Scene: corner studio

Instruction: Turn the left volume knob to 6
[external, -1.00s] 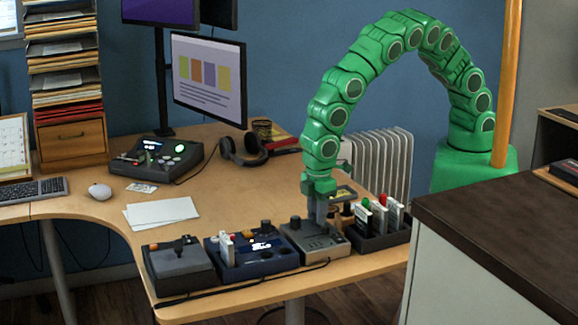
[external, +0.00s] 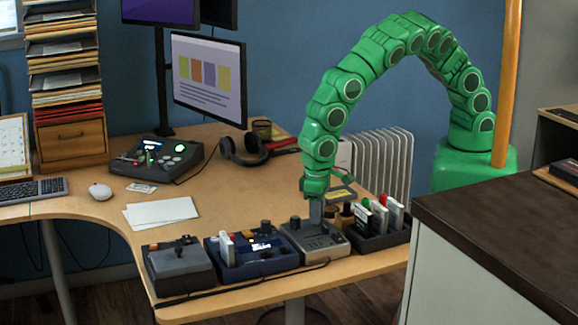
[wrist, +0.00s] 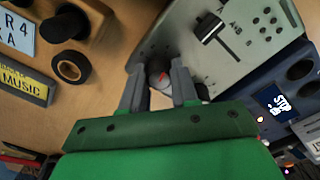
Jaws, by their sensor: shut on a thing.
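A grey mixer box (external: 314,241) with a slider (wrist: 210,27) marked A and B stands near the desk's front edge. My gripper (external: 316,221) points down at its back edge. In the wrist view my gripper (wrist: 158,88) has one finger on each side of a dark round knob (wrist: 159,74) with a red pointer line, and is shut on it. A second knob (wrist: 203,91) is partly hidden beside the right finger; it shows as a dark knob (external: 295,221) left of my gripper in the external view. The numbers around the knob cannot be read.
A navy device (external: 252,262) with a small screen stands close left of the mixer. A dark rack (external: 378,238) with upright cards stands close right. A yellow MUSIC label (wrist: 22,78) and wooden round pieces (wrist: 72,66) lie close behind the mixer.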

